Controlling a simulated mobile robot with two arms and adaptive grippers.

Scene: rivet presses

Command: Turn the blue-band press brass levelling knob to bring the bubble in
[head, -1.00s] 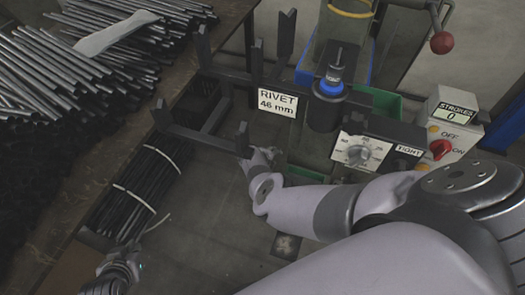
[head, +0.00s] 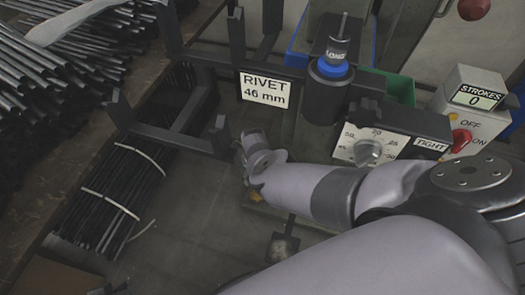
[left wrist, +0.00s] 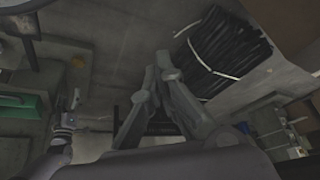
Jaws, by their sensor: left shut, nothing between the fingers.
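The press with a blue band (head: 332,68) stands at the upper middle of the head view. A small yellowish spot (head: 256,196) shows on its base, partly behind my right arm; I cannot tell whether it is the brass knob. No bubble can be made out. My right gripper (head: 246,146) is in front of the press, below the rivet sign; its fingers are too small to read. In the left wrist view my left gripper (left wrist: 162,72) is shut and empty.
A bundle of black rods (head: 110,190) lies left of the press base; more metal rods (head: 60,65) are piled at the upper left. Dark upright posts (head: 238,45) flank the rivet sign (head: 265,89). The dial box (head: 365,150) and stroke counter (head: 474,98) stand right.

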